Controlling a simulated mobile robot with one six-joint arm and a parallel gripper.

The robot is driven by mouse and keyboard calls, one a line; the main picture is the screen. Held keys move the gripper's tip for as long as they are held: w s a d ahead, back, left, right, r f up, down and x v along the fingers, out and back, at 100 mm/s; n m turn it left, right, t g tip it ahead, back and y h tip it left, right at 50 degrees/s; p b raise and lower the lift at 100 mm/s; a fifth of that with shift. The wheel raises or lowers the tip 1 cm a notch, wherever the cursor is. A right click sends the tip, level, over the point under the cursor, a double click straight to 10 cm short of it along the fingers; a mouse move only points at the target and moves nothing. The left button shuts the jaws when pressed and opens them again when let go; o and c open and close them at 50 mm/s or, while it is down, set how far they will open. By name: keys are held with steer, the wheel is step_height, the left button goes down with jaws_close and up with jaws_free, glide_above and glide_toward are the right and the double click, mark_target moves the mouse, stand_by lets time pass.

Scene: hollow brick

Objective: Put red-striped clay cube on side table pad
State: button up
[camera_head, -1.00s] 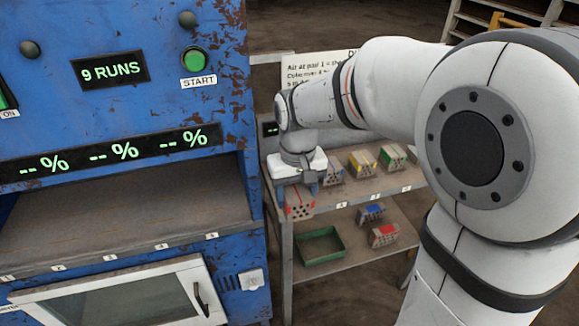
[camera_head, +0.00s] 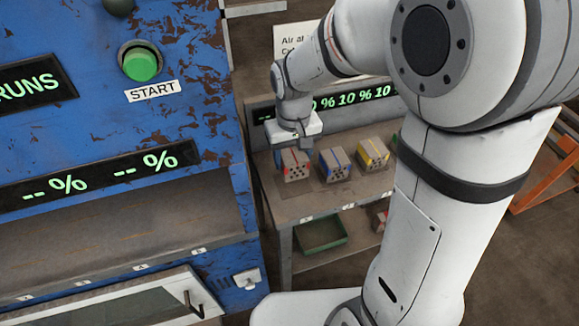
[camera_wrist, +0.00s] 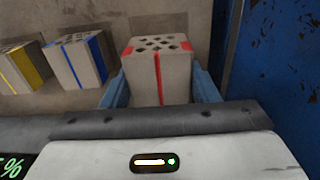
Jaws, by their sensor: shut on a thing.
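The red-striped clay cube (camera_head: 296,166) is grey with holes in one face and a red stripe. My gripper (camera_head: 295,157) is shut on it, with blue fingers on either side. In the wrist view the cube (camera_wrist: 158,72) sits upright between the fingers of my gripper (camera_wrist: 161,88). The cube is over the left end of the side table (camera_head: 283,213), at a darker pad patch (camera_head: 313,186), left of the blue-striped cube. I cannot tell whether its underside touches the pad.
A blue-striped cube (camera_head: 335,164) and a yellow-striped cube (camera_head: 373,154) stand to the right on the table. A green tray (camera_head: 321,234) is on the lower shelf. The blue machine (camera_head: 222,120) stands close on the left. A lit display (camera_head: 350,100) is behind the cubes.

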mark_target(292, 169)
steer(key=shift+s+f, duration=0.15)
steer(key=shift+f, duration=1.95)
steer(key=shift+f, duration=0.1)
steer(key=shift+f, duration=0.15)
steer(key=o, duration=1)
step_height(292, 169, up, 12)
steer(key=shift+r, duration=0.25)
steer(key=s+d+m+t, duration=0.1)
steer(key=s+d, duration=0.3)
steer(key=s+d+m+t, duration=0.1)
steer(key=s+d, duration=0.3)
steer(key=s+d+m, duration=0.1)
steer(key=s+d, duration=0.3)
steer(key=s, duration=0.1)
steer(key=shift+r+t, duration=0.15)
steer(key=shift+t, duration=0.25)
